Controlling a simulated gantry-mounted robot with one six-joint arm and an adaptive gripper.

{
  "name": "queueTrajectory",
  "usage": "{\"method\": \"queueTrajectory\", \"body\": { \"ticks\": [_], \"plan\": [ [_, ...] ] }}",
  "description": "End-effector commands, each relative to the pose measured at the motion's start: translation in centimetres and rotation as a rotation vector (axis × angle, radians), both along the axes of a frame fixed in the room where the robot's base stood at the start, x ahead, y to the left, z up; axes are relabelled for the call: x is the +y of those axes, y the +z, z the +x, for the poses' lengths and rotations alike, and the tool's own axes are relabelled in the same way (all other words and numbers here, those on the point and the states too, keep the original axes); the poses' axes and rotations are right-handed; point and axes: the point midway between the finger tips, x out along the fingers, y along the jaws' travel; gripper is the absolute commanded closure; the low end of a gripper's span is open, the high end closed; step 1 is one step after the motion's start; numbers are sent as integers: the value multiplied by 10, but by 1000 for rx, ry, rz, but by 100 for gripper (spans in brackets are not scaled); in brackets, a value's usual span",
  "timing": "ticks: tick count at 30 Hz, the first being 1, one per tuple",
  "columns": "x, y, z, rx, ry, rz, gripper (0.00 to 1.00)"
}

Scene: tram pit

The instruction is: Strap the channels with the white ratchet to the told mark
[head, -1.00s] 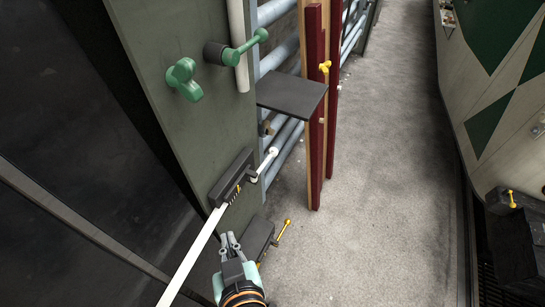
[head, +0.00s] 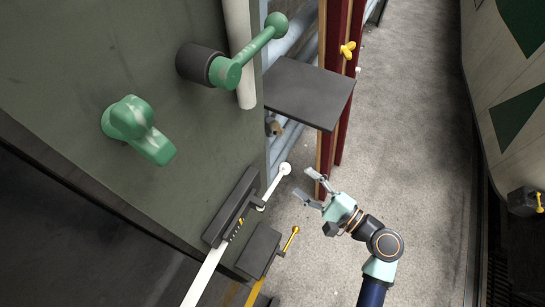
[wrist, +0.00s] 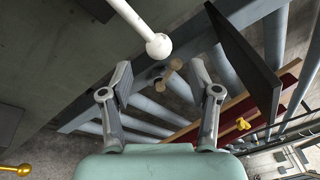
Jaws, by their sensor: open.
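The white ratchet has a black body (head: 232,206) with a small marked scale on the green-grey panel, and a white strap (head: 207,276) runs from it to the lower left. Its white lever ends in a round knob (head: 285,169), also large at the top of the wrist view (wrist: 158,46). My gripper (head: 315,186) is open and empty, just right of the knob and apart from it in the head view. Dark red channels (head: 336,95) stand upright with wood between them, behind the gripper. The scale is too small to read.
A black shelf (head: 310,92) juts out above the gripper. Green handles (head: 232,72) stick out of the panel. A yellow-levered ratchet (head: 262,250) sits below the white one. The grey floor (head: 410,130) to the right is clear.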

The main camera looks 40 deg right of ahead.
Motion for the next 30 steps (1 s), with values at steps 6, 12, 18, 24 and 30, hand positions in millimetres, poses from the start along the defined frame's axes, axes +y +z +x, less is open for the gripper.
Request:
{"method": "queueTrajectory", "body": {
  "ticks": [6, 12, 18, 24, 30],
  "plan": [
    [5, 3, 34, 1, 8, -5, 38],
    [7, 2, 67, 1, 6, -7, 38],
    [8, 1, 78, 1, 4, -8, 38],
    [8, 1, 77, 1, 4, -8, 44],
    [8, 1, 77, 1, 4, -8, 77]
  ]
}}
